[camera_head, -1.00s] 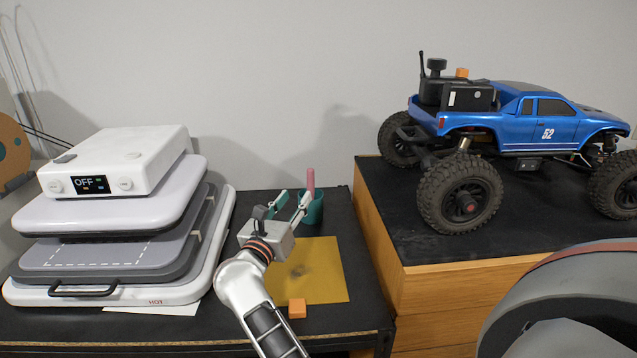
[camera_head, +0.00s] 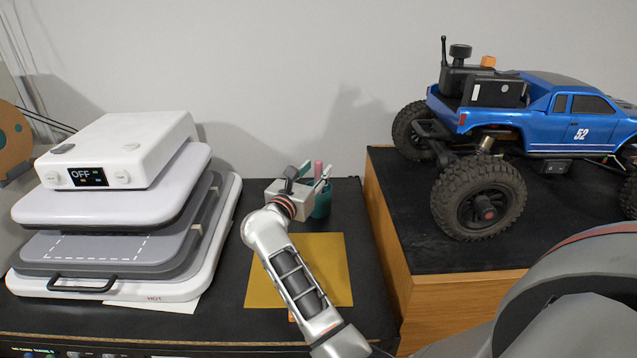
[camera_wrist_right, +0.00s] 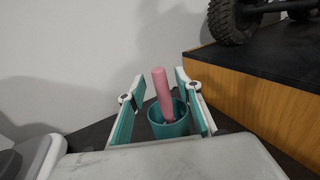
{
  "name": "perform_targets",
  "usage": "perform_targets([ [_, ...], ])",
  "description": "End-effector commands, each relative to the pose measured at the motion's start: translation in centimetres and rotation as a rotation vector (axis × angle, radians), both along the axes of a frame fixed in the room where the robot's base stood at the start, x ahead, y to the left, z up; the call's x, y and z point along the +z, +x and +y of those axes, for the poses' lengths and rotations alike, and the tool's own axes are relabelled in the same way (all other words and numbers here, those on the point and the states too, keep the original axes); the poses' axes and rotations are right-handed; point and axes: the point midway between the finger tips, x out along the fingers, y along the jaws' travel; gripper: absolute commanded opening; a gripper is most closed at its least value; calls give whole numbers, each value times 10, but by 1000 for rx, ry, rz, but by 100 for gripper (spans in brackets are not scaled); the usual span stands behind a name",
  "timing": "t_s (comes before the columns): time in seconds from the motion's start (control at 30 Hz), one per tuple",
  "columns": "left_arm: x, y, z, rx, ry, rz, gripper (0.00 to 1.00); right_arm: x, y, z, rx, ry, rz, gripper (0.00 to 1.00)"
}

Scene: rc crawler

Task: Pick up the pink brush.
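The pink brush (camera_head: 318,170) stands in a teal cup (camera_head: 322,203) at the back of the dark table. Only its upper part shows above the rim. In the right wrist view the brush (camera_wrist_right: 162,92) leans slightly and stands in the cup (camera_wrist_right: 170,124), between the two fingers. My right gripper (camera_head: 315,177) is open, with one finger on each side of the brush. In the wrist view both fingers (camera_wrist_right: 160,92) are apart from the brush, with gaps on each side. The gripper body hides part of the cup in the head view. My left gripper is not in view.
A white heat press (camera_head: 110,215) with an OFF display stands left of the cup. A yellow sheet (camera_head: 335,262) lies in front. A wooden cabinet (camera_head: 400,270) rises to the right, bearing a blue RC truck (camera_head: 560,120).

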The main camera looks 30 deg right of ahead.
Motion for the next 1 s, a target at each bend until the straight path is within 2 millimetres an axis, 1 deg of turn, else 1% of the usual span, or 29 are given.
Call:
perform_targets([
  [0.03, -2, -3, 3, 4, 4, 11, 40, 3, 4, -7, -1, -2, 0, 34],
  [0.1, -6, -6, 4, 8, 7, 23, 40, 2, 8, -13, 0, -3, 1, 34],
  [0.2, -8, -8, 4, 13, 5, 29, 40, 1, 11, -18, 0, -1, 0, 34],
  [0.43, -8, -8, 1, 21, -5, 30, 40, 0, 12, -18, 0, 1, -1, 34],
  [0.47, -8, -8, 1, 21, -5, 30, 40, 0, 12, -18, 0, 1, -1, 26],
  [0.5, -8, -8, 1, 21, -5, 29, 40, 0, 12, -18, 0, 0, 0, 16],
  [0.57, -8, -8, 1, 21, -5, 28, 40, 0, 12, -18, 0, 0, 0, 1],
  [1.0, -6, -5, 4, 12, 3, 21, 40, 3, 12, -18, 0, 0, -2, 0],
])
